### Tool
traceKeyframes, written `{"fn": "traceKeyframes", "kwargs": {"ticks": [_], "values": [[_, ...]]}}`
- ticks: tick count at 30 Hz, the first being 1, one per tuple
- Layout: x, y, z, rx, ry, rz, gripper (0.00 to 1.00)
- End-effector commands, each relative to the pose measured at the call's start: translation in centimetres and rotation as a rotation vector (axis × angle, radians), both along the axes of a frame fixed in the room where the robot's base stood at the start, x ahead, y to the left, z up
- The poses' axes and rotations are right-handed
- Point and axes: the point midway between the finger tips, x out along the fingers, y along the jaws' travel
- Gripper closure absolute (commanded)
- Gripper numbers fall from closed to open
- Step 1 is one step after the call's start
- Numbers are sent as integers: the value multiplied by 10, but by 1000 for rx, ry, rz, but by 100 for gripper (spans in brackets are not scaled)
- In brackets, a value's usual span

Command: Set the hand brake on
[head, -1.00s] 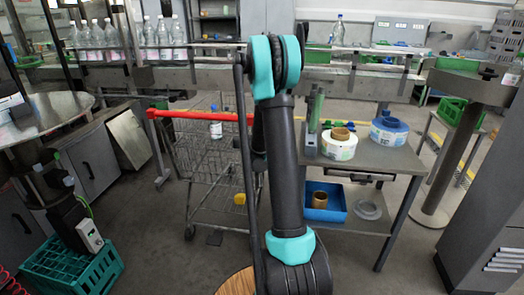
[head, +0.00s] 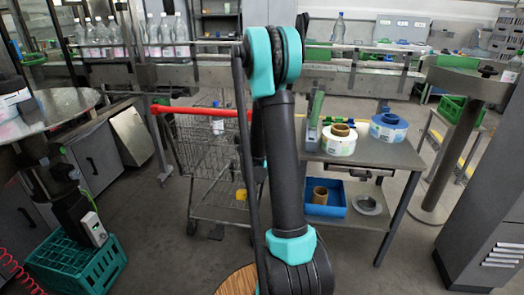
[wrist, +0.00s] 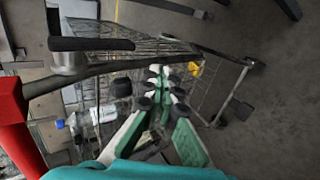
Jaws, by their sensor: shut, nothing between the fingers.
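A wire trolley with a red handle (head: 205,111) stands left of my arm in the head view. In the wrist view the red handle (wrist: 12,112) is at the left edge. A black lever (wrist: 90,43) sits on a grey round pivot at the upper left, by the dark bar that runs from the handle. It looks like the hand brake, but its setting cannot be told. My gripper (wrist: 160,73) is shut and empty, over the trolley's wire basket, right of the lever and apart from it. In the head view my arm hides the gripper.
A bottle (wrist: 100,114) lies beside the fingers in the wrist view. A grey table (head: 375,160) with label reels (head: 389,127) stands right of my arm. A green crate (head: 75,268) is at the lower left. Open floor lies in front of the trolley.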

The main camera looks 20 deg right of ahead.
Motion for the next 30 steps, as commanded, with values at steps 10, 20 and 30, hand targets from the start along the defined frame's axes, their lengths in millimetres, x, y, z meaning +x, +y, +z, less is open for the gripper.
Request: {"fn": "traceKeyframes", "kwargs": {"ticks": [10,20,30], "values": [[-45,26,-1,0,0,1,100],[-50,29,-1,0,0,0,100],[-53,29,1,13,0,-8,100]]}}
